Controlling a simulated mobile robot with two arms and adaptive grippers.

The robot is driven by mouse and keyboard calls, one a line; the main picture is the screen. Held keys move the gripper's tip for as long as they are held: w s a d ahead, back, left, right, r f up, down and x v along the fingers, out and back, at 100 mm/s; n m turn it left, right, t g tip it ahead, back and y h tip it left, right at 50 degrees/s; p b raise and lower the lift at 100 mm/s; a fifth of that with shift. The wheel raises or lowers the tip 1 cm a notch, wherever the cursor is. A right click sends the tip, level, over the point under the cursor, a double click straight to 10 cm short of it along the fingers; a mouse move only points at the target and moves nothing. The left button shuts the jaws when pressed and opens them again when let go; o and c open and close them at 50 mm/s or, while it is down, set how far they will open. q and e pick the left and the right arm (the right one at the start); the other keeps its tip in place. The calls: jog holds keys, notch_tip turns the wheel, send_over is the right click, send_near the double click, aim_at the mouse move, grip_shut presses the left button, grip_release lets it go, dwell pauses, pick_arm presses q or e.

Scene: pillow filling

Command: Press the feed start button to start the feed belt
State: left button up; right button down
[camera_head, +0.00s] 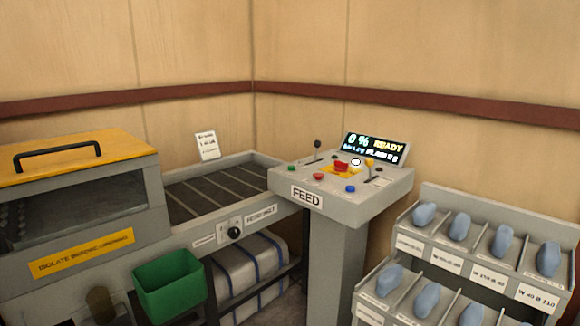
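The control console (390,198) stands at the centre right with a "FEED" label (306,196) on its front. Its top carries a green button (291,168), a red button (318,177), a blue button (350,189), a white button (356,162) and a larger red button (341,166) on a yellow plate. No readable label tells which one is feed start. The display (374,148) behind them reads "0% READY". The feed belt (205,194), dark and slatted, lies left of the console and appears empty. Neither of my grippers is in view.
A yellow-topped machine (78,154) stands at the left. A green bin (168,287) hangs in front of it. A grey rack (440,201) with several blue rounded pieces stands at the lower right. Levers (317,145) rise from the console top. Wooden walls close the back.

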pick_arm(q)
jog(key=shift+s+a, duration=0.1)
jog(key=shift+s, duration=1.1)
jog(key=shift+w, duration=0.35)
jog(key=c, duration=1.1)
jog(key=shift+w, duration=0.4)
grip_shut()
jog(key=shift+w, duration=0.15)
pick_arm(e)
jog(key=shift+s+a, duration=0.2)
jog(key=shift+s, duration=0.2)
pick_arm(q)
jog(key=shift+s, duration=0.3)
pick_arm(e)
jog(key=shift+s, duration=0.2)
